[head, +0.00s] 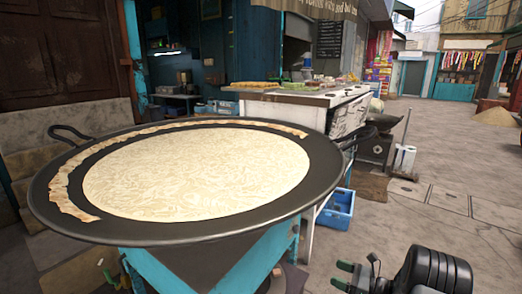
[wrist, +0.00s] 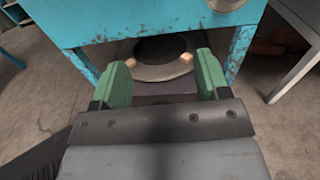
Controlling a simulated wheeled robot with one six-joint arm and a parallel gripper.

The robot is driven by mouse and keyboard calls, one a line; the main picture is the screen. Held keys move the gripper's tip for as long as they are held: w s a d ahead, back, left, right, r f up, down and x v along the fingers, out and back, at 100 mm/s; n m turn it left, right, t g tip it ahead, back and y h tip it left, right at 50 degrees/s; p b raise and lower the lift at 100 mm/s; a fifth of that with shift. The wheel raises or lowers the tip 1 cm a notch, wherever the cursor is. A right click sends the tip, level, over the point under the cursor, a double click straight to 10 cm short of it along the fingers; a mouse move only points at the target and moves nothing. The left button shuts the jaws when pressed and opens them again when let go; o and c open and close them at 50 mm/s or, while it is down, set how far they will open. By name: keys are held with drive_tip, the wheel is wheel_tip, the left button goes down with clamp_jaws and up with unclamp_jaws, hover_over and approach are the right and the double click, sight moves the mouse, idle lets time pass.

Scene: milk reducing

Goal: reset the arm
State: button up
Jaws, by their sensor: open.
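My gripper (head: 343,275) is low at the bottom right in the head view, to the right of the stand under the big pan. In the wrist view my gripper (wrist: 158,80) shows its two green fingers spread wide apart, with nothing held between them. Beyond the fingers is a round dark burner (wrist: 160,50) with a lighter rim, under a turquoise stand (wrist: 150,14). The wrist's black housing shows at the lower right of the head view.
A wide black pan (head: 325,165) full of pale milk (head: 195,170) sits on the turquoise stand. A white counter (head: 300,97) with food stands behind it. A blue crate (head: 337,212) lies on the ground near the counter. Paving at the right is mostly clear.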

drive_tip(key=s+a+r+n+g+h+p, duration=0.2)
drive_tip(key=s+a+r+n+g+p, duration=0.15)
drive_tip(key=r, duration=0.45)
drive_tip(key=s+a+r+n+g+h+p, duration=0.1)
drive_tip(key=s+a+r+n+g+p, duration=0.15)
drive_tip(key=a+r+n+p, duration=0.35)
drive_tip(key=s+a+r+n+g+h+p, duration=0.2)
drive_tip(key=s+r+g+p, duration=0.15)
drive_tip(key=r, duration=0.55)
drive_tip(key=s+r+n+t+h+p, duration=0.1)
drive_tip(key=s+r+n+h+p, duration=0.3)
drive_tip(key=r, duration=0.5)
drive_tip(key=s+d+r+n+t+h+p, duration=0.1)
drive_tip(key=s+r+n+t+h+p, duration=0.1)
drive_tip(key=s+r+n+h+p, duration=0.3)
drive_tip(key=s+r+n+p, duration=0.2)
drive_tip(key=s+r+p, duration=0.1)
drive_tip(key=s+r, duration=0.1)
drive_tip(key=shift+s+d+r+n+t+h, duration=0.15)
drive_tip(key=shift+s+r+n+t+h, duration=0.1)
drive_tip(key=shift+r+n+t+h, duration=0.45)
drive_tip(key=shift+c, duration=0.2)
